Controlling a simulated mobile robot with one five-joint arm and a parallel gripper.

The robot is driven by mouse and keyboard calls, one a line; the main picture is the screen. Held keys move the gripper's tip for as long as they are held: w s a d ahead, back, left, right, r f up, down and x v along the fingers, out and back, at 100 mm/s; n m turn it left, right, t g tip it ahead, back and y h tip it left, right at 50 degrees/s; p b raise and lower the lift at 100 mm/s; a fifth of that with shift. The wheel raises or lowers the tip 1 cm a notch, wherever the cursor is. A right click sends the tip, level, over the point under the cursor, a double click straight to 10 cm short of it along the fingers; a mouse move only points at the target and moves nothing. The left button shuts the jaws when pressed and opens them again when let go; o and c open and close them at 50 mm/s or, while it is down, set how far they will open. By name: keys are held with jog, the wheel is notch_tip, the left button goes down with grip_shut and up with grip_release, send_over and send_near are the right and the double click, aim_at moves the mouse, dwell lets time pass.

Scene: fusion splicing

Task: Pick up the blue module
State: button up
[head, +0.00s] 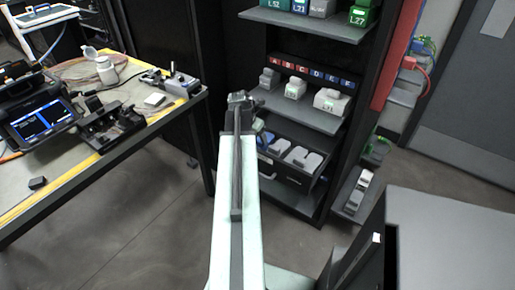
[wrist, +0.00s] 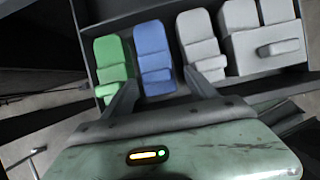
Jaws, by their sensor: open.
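The blue module (wrist: 153,60) stands in a row inside a dark drawer (wrist: 91,70) in the wrist view, between a green module (wrist: 112,66) on its left and a grey module (wrist: 199,45) on its right. My gripper (wrist: 162,84) is open and empty. Its two fingers point at the row, one at the lower edge of the green module and one at the lower edge of the grey module, with the blue module between them. I cannot tell whether the fingers touch anything. In the head view my arm hides most of the gripper, and only a bit of blue (head: 264,138) shows beside it.
More grey modules (wrist: 258,38) fill the right of the drawer. In the head view, the open drawer (head: 290,182) sits under a shelf (head: 307,118) of the rack. A workbench (head: 75,180) with equipment stands at left, and a grey cabinet (head: 450,235) at lower right.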

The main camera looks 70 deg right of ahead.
aim_at(270, 138)
jog(key=b+x, duration=0.4)
jog(key=x, duration=0.1)
jog(key=w+b+x, duration=0.1)
jog(key=b+x, duration=0.1)
jog(key=shift+s+a+f, duration=0.1)
jog(key=shift+a+f, duration=0.15)
jog(key=shift+f, duration=0.1)
jog(key=shift+r, duration=0.25)
jog(key=c, duration=1.4)
jog(key=shift+o, duration=0.2)
jog(key=shift+r, duration=0.1)
